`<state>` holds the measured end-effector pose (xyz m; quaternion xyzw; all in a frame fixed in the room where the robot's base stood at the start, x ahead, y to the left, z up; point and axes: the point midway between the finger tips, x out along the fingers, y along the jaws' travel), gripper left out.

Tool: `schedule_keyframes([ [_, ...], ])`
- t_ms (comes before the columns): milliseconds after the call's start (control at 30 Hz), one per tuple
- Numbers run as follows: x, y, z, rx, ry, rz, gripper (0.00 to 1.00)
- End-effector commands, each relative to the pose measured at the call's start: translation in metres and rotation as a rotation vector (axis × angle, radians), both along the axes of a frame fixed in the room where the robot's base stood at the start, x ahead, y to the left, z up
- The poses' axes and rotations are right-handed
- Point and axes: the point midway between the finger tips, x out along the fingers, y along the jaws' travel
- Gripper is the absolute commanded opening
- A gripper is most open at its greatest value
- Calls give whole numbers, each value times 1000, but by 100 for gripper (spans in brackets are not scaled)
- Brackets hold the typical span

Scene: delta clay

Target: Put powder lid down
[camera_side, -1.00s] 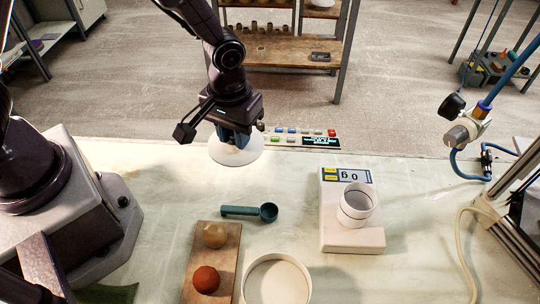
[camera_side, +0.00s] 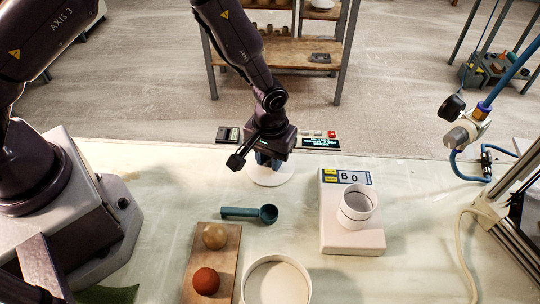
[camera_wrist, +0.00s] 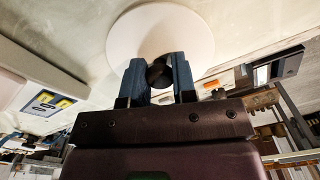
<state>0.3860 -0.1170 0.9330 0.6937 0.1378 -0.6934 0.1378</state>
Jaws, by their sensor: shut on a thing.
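The powder lid (camera_side: 270,177) is a white round disc with a dark knob. In the side view it is low over the far part of the table, beyond the teal scoop; I cannot tell whether it touches the table. My gripper (camera_side: 270,160) is above it, pointing down, shut on its knob. In the wrist view my gripper's blue fingers (camera_wrist: 160,78) sit either side of the dark knob, and the lid (camera_wrist: 130,40) spreads out beyond them. A round white open container (camera_side: 276,262) stands at the table's front edge.
A scale (camera_side: 352,236) with a white cup (camera_side: 357,204) stands to the right. The teal scoop (camera_side: 250,214) lies in the middle. A wooden board (camera_side: 228,262) holds a tan ball and a red ball. A control panel (camera_side: 322,143) lies behind my gripper.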

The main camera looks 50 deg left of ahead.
Motion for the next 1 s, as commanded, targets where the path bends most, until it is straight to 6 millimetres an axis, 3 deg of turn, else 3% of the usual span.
schedule_keyframes([
  [167, 0, 0, -3, 1, 1, 0, 4],
  [200, 0, 0, -3, 0, 0, 0, 28],
  [300, 0, 0, -3, 0, 0, 0, 51],
  [667, 0, 0, 3, 0, -1, 0, 51],
  [767, 1, 0, 16, 0, -2, 0, 51],
  [1000, 1, 0, 68, -1, -5, 0, 51],
])
